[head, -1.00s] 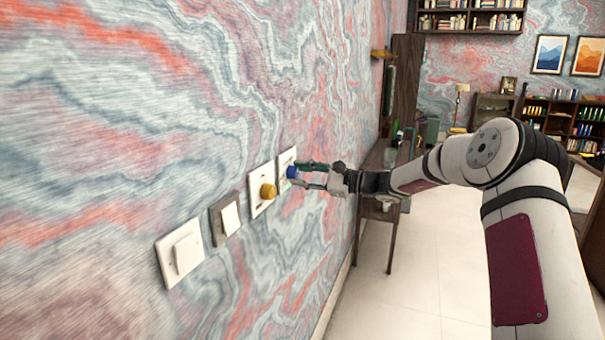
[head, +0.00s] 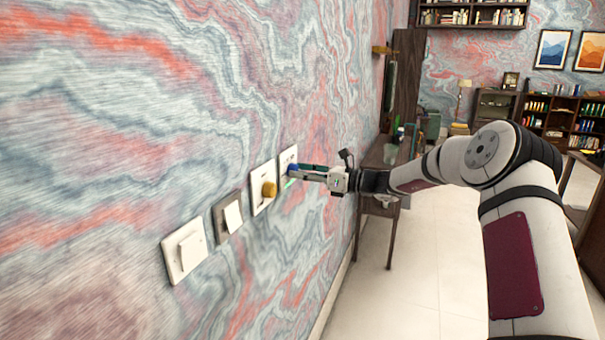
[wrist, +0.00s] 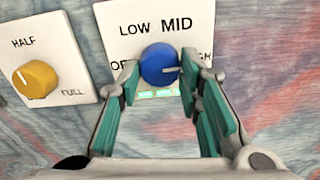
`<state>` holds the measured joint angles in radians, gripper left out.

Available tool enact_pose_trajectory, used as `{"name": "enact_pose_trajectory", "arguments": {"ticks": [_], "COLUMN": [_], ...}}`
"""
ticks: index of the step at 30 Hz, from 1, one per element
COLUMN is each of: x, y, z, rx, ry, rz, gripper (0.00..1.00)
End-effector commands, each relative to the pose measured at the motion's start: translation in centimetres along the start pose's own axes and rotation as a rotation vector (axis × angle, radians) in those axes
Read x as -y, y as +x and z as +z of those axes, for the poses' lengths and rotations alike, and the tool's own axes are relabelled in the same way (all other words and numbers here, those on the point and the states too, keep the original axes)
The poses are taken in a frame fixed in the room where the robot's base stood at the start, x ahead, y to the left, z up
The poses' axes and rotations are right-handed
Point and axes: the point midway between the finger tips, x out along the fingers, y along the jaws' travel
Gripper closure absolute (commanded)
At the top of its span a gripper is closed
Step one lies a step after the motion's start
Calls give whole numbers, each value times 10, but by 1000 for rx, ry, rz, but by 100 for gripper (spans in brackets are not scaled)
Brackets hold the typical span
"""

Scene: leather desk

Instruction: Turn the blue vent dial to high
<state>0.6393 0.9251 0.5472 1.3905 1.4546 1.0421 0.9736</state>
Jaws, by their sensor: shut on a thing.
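The blue vent dial (wrist: 158,64) sits on a white plate (wrist: 186,14) marked LOW and MID. The outer labels are partly covered by my fingers; "GH" shows at the right. The dial's white mark points right, toward that label. Small green lit bars (wrist: 158,94) show below the dial. My gripper (wrist: 160,76) is shut on the dial, one teal-padded finger at each side. In the head view, the blue dial (head: 292,169) is the farthest control in the wall row, and my gripper (head: 299,173) reaches it from the right.
A yellow dial (wrist: 36,79) marked HALF and FULL is on the neighbouring plate, left of the blue one. Nearer along the wall are a dark-framed switch (head: 229,217) and a white switch (head: 184,249). A wooden desk (head: 378,160) stands beyond my gripper; the floor is clear.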

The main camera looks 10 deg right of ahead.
Motion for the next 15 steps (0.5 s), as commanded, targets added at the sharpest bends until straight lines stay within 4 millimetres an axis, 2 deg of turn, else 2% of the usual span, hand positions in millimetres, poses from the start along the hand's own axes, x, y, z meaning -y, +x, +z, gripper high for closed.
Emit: {"name": "enact_pose_trajectory", "arguments": {"ticks": [15], "x": [1], "y": [-1], "z": [-3], "rx": [-4], "ry": [101], "rz": [-2], "gripper": [95]}}
